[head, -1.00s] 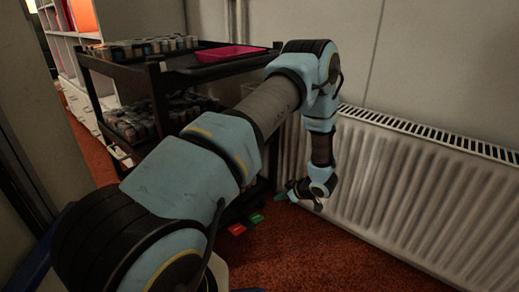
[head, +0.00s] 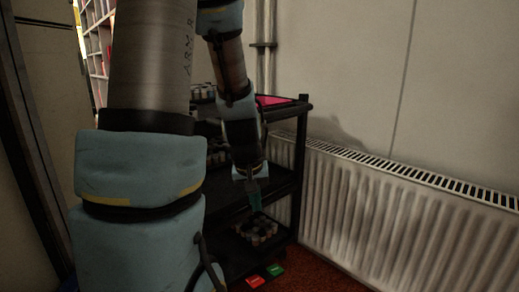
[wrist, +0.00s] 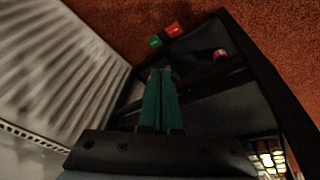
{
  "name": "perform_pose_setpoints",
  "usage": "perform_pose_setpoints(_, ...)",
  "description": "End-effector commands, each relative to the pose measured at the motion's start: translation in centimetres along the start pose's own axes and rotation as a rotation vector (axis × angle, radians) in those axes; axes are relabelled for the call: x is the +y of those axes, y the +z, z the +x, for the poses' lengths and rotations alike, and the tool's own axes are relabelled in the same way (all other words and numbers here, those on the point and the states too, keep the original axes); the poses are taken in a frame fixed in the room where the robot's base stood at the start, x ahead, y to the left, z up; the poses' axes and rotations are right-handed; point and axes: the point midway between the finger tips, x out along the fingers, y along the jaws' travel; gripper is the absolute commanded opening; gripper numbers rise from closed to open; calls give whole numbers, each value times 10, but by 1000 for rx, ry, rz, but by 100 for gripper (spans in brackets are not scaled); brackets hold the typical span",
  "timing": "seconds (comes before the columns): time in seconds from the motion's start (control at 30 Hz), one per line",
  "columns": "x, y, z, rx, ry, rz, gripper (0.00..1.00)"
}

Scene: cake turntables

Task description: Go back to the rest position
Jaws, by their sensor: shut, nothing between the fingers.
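My gripper (head: 255,196) hangs pointing down in front of the black shelf cart (head: 298,190), near its right end. In the wrist view its two green fingers (wrist: 161,75) lie side by side, shut with nothing between them. My arm is raised and folded across the left and middle of the head view, hiding much of the cart.
A white radiator (head: 400,220) runs along the wall at right. Several small jars (head: 258,230) stand on the cart's lower shelf, and a pink tray (head: 272,100) lies on top. Red (head: 255,281) and green (head: 275,270) items lie on the orange-red carpet (head: 320,278).

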Motion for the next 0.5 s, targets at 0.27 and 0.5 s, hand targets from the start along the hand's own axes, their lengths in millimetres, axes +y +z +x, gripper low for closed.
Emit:
perform_pose_setpoints(0.27,-57,69,-52,-132,-96,103,0)
perform_pose_setpoints(0.5,-48,52,-99,-130,-91,102,0)
